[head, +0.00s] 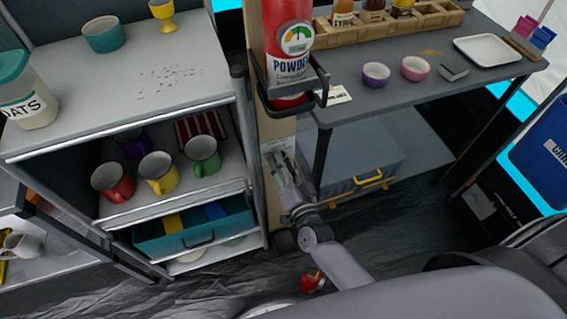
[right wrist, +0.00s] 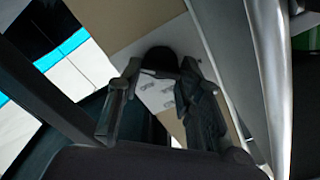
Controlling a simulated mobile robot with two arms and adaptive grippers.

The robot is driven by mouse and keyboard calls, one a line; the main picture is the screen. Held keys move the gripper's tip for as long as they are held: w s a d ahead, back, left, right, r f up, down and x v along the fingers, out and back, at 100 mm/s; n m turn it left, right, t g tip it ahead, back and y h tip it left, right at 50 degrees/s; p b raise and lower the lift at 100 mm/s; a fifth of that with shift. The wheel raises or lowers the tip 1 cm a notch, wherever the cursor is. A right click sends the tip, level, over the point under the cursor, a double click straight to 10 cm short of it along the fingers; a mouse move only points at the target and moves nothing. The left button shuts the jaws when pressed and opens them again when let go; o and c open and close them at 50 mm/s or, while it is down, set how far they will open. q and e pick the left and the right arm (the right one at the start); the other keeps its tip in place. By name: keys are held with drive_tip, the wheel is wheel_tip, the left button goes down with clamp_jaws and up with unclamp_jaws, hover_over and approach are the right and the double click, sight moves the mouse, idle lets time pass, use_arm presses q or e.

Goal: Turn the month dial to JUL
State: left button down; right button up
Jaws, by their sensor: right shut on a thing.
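A pale card (head: 271,147) is fixed low on the wooden post, below the red extinguisher. In the right wrist view the card (right wrist: 158,92) shows small printed marks too blurred to read. A dark rounded knob (right wrist: 161,60), seemingly the month dial, sits against it between my fingers. My right gripper (head: 281,162) is at the card, and its fingers also show in the right wrist view (right wrist: 160,76), shut on the dial. The gripper hides much of the dial in the head view, and I cannot read its month. My left gripper is not in view.
The red powder extinguisher (head: 287,30) hangs in a dark bracket above my right gripper. A shelf unit (head: 190,75) with mugs stands left of the post. A grey table (head: 400,92) stands right, with a grey case (head: 345,160) beneath it.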

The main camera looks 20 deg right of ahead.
drive_tip(key=shift+m, duration=0.6)
drive_tip(key=o, duration=1.2)
drive_tip(key=shift+c, duration=0.2)
drive_tip(key=s, duration=1.2)
drive_tip(key=shift+d, duration=0.2)
